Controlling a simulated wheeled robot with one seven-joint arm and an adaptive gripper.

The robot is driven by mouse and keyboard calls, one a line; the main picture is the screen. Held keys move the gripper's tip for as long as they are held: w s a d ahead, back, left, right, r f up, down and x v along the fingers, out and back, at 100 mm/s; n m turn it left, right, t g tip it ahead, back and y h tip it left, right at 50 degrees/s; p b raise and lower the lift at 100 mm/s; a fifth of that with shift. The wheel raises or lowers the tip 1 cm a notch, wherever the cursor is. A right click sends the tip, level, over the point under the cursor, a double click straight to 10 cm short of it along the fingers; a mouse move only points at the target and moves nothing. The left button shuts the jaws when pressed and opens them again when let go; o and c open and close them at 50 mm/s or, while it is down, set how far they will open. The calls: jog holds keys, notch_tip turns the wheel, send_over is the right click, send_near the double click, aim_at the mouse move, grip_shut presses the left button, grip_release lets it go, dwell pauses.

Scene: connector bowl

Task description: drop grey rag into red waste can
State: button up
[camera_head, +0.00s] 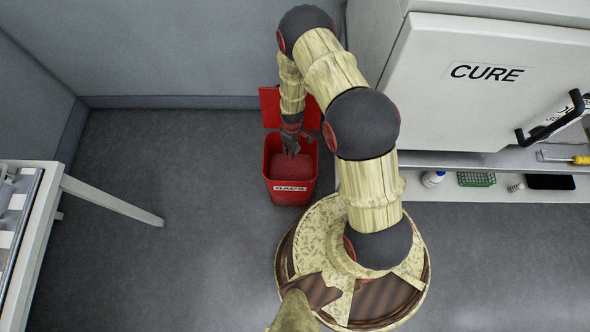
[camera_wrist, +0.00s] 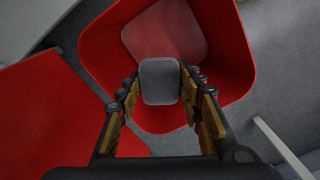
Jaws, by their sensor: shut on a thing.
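The red waste can (camera_head: 292,190) stands on the floor beside my base, labelled on its front, with its red lid (camera_head: 270,106) open at the back. My gripper (camera_head: 291,147) is over the can's opening, pointing down. In the wrist view my gripper (camera_wrist: 161,88) is shut on the grey rag (camera_wrist: 160,80), a small rounded grey piece between the fingers. The can's red wall (camera_wrist: 232,60) surrounds the rag in that view, and a greyish-red patch shows at the can's bottom. In the head view the rag is hard to make out at the gripper.
A white cabinet marked CURE (camera_head: 480,90) stands at the right, with a black handle (camera_head: 550,120). A shelf below holds a bottle (camera_head: 432,178), a green tray (camera_head: 476,179) and a yellow-handled tool (camera_head: 580,159). A white-framed table (camera_head: 30,240) is at the left. Floor between is clear.

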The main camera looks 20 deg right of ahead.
jog(key=shift+f+b, duration=0.9)
jog(key=shift+f, duration=0.9)
jog(key=o, duration=1.1)
jog(key=shift+o, duration=0.5)
jog(key=shift+r, duration=0.15)
notch_tip(320, 180, up, 11)
jog(key=shift+r, duration=0.4)
